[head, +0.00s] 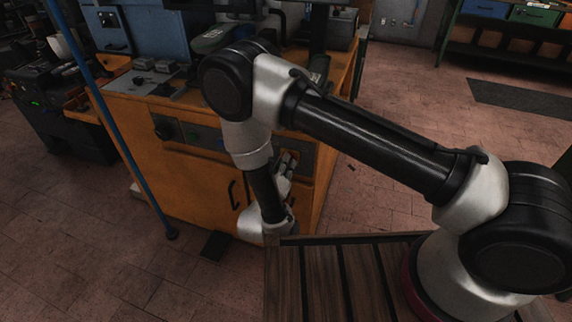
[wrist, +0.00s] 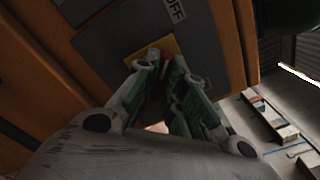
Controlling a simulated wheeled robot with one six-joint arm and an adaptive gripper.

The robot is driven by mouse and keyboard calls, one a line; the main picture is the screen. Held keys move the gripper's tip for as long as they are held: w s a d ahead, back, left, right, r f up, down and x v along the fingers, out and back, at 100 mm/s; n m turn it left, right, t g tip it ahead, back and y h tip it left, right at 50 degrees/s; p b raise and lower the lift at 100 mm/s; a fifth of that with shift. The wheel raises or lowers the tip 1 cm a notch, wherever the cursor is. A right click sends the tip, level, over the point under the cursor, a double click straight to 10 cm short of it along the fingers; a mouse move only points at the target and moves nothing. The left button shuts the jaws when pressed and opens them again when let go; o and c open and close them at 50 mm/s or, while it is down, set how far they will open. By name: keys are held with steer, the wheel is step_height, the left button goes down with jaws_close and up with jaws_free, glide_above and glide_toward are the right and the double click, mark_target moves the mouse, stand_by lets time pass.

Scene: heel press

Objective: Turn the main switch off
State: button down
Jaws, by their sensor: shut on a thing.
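The main switch (wrist: 167,57) shows as a bit of red on a yellow plate (wrist: 137,58) in the wrist view, set in a dark grey panel (wrist: 102,37). The letters "OFF" are on a label (wrist: 174,11) near it. My gripper (wrist: 161,62) is at the switch, its fingers closed on it and covering most of it. The angle of the switch handle cannot be told. In the head view, my gripper (head: 287,164) is against the right end of the orange cabinet's front panel, and the switch is hidden there.
The orange cabinet (head: 200,182) has a door handle low on its front. A blue pole (head: 121,130) stands to its left. The wooden slatted deck (head: 335,275) is below my arm. Tiled floor (head: 400,110) is free to the right of the cabinet.

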stand_by(0.4)
steer(key=c, duration=1.5)
jaws_free()
step_height(320, 180, up, 10)
